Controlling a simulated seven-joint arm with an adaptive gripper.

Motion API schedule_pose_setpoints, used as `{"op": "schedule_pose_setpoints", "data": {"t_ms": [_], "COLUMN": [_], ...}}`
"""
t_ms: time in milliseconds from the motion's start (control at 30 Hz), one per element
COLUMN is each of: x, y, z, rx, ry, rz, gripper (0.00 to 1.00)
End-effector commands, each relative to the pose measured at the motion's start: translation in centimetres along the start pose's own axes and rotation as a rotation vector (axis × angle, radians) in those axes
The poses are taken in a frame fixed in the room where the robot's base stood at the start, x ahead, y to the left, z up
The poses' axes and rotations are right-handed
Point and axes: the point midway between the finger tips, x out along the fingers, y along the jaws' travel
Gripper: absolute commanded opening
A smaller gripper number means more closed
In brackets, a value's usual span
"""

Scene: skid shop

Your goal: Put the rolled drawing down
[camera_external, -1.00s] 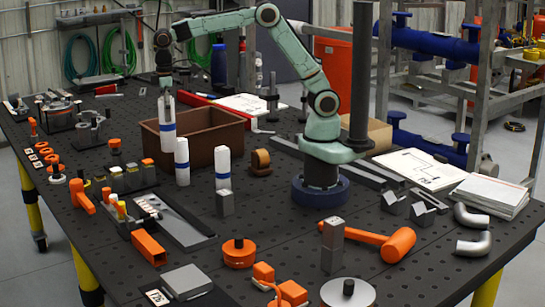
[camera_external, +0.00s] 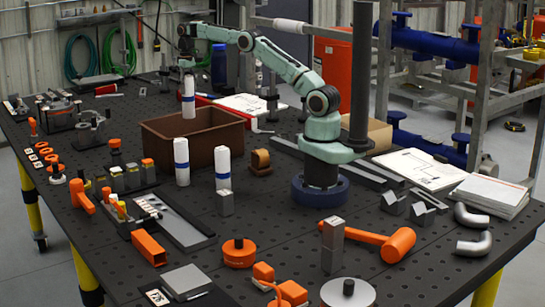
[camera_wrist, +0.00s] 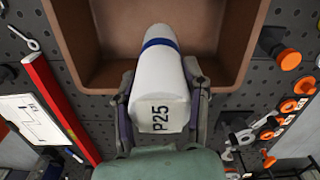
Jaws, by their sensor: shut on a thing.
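My gripper (camera_external: 188,68) is shut on a white rolled drawing with a blue band (camera_external: 188,96). In the wrist view the roll (camera_wrist: 160,95) sits between the two fingers (camera_wrist: 160,112) and is marked P25. In the external view it hangs upright over the brown open bin (camera_external: 215,160), its lower end near the bin's opening. How far it reaches into the bin is hard to tell. Two similar white rolls with blue bands, one left (camera_external: 181,162) and one right (camera_external: 222,167), stand upright on the table in front of the bin.
A red bar (camera_wrist: 60,105) and a flat drawing (camera_wrist: 32,118) lie beside the bin. An orange-brown bracket (camera_external: 260,162) stands to its right. Orange knobs and tools (camera_external: 82,197) fill the left side of the black perforated table (camera_external: 285,240).

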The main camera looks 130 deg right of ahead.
Motion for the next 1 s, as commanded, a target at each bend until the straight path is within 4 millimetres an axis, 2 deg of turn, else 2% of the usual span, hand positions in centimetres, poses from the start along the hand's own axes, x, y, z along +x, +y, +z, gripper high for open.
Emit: {"op": "schedule_pose_setpoints", "data": {"t_ms": [267, 433, 633, 800, 900, 1000], "x": [3.6, 7.0, 9.4, 12.4, 13.5, 13.7], "y": [-0.1, -0.1, -0.1, -0.1, -0.1, -0.1], "z": [0.1, 0.1, 0.1, 0.1, 0.1, 0.1], "rx": [-0.001, -0.002, -0.002, -0.003, -0.002, -0.003], "ry": [-0.001, -0.002, 0.000, -0.001, 0.001, 0.002], "rz": [0.000, 0.000, 0.000, 0.000, 0.000, 0.000], "gripper": [0.06, 0.06, 0.06, 0.06, 0.06, 0.06]}}
